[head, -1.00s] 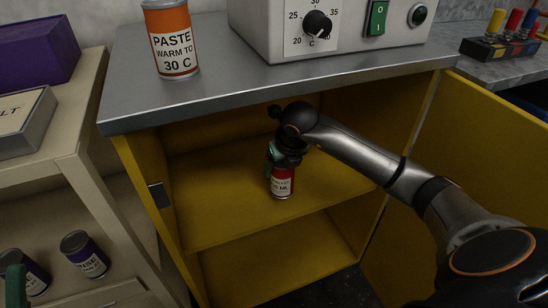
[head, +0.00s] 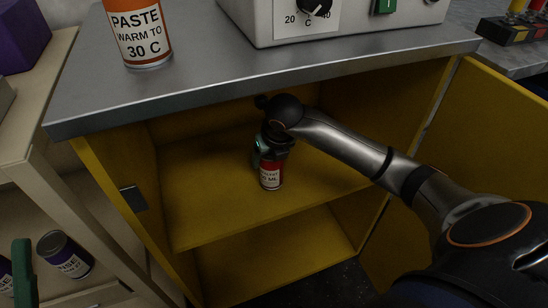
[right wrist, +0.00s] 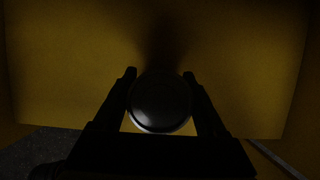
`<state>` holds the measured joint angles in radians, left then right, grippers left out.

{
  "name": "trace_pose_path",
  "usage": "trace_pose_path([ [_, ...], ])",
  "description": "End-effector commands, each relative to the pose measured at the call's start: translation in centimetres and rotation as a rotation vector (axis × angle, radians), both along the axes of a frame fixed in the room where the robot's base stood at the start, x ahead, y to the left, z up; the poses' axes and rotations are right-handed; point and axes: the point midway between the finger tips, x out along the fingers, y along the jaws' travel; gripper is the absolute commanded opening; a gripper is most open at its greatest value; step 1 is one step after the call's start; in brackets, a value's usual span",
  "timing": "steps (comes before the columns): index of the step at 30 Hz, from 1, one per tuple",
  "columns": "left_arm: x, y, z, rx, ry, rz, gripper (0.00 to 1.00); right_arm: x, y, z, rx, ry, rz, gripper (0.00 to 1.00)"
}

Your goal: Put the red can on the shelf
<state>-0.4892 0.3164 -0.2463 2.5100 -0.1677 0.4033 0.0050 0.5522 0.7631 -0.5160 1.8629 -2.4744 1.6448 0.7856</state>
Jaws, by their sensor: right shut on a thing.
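The red can (head: 270,176), small with a white label, is upright inside the yellow cabinet, at its upper shelf (head: 210,205). My right gripper (head: 270,152) is shut on the can's upper part from above. In the right wrist view the can's round dark top (right wrist: 160,102) sits between the two fingers. The can's base appears at the shelf surface; I cannot tell for sure whether it touches. My left gripper does not show clearly; only a green piece is at the lower left edge of the head view.
The cabinet door (head: 490,160) stands open at the right. A grey worktop (head: 210,80) above carries an orange paste can (head: 138,35) and a white control box (head: 345,25). A beige rack (head: 40,130) at the left holds purple-labelled cans (head: 65,254). The shelf around the red can is clear.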

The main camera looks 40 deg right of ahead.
Motion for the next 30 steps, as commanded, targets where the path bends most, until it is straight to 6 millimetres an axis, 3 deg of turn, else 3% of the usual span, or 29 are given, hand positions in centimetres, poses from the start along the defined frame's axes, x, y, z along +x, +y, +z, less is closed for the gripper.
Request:
trace_pose_path([
  [14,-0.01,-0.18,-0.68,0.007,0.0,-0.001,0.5,-0.17,0.67,-0.84,-0.001,-0.004,-0.001,0.0],
  [15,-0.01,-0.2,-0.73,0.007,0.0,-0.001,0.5,-0.23,0.66,-0.98,-0.001,-0.002,-0.001,0.75],
  [22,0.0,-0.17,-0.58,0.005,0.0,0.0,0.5,-0.22,0.65,-0.89,0.0,-0.002,-0.001,1.0],
  [30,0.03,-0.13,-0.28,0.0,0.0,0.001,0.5,-0.21,0.66,-0.6,0.0,-0.002,-0.001,1.0],
])
